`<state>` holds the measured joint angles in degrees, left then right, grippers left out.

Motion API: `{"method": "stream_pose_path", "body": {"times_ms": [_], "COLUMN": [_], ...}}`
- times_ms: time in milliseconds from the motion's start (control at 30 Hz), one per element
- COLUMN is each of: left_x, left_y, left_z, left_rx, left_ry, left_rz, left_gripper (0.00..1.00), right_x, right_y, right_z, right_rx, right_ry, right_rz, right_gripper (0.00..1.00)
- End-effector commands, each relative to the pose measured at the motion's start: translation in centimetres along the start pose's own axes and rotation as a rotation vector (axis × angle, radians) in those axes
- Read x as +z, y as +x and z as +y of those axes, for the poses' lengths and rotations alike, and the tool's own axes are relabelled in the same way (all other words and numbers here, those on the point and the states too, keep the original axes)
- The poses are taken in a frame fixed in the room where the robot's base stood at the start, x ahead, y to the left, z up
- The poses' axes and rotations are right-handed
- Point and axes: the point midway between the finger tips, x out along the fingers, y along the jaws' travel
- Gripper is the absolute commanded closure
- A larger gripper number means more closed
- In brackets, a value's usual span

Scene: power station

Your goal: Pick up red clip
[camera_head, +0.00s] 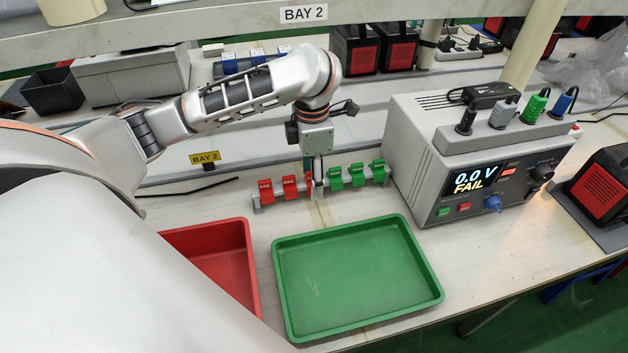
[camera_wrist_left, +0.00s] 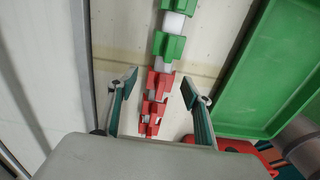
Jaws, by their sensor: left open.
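Three red clips sit in the left part of a grey rack (camera_head: 320,187), with green clips (camera_head: 357,174) to their right. My left gripper (camera_head: 313,184) points down over the rack at the red clip (camera_head: 308,182) nearest the green ones and partly hides it. In the left wrist view the gripper (camera_wrist_left: 159,80) is open, with one finger on each side of that red clip (camera_wrist_left: 160,84). I cannot tell whether the fingers touch it. The other red clips (camera_head: 265,190) (camera_head: 290,187) stand to its left. My right gripper is not in view.
A green tray (camera_head: 425,262) and a red tray (camera_head: 247,250) stand in front of the rack. A grey tester (camera_head: 415,150) reading "0.0 V FAIL" is to the right. A shelf beam marked "BAY 2" (camera_head: 303,14) runs behind and above.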

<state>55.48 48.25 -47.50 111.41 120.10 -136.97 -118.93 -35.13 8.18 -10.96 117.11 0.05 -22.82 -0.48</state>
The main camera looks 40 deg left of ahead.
Motion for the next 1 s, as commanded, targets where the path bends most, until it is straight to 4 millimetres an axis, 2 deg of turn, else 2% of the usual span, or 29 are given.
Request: {"method": "stream_pose_path", "body": {"times_ms": [133, 233, 267, 733, 867, 1000], "left_x": [0.0, 0.0, 0.0, 0.1, 0.1, 0.1], "left_y": [-0.2, -0.2, -0.2, -0.7, -2.1, -4.7], "left_z": [0.0, 0.0, 0.0, 0.1, 0.1, 0.2], "left_rx": [0.001, 0.001, 0.001, 0.003, 0.006, 0.008], "left_ry": [0.000, 0.000, 0.000, -0.001, -0.001, -0.002], "left_rz": [-0.002, -0.002, -0.001, -0.003, -0.005, -0.008], "left_gripper": [0.50, 0.76, 0.80, 0.81, 0.81, 0.81], "right_x": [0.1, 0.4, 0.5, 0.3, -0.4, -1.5], "right_y": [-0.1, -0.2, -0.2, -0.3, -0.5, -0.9], "right_z": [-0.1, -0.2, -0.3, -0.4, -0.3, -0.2], "right_rx": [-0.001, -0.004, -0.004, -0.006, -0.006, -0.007], "right_ry": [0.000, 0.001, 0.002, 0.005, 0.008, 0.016], "right_rz": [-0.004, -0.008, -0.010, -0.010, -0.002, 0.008], "right_gripper": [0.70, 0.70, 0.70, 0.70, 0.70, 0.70]}}
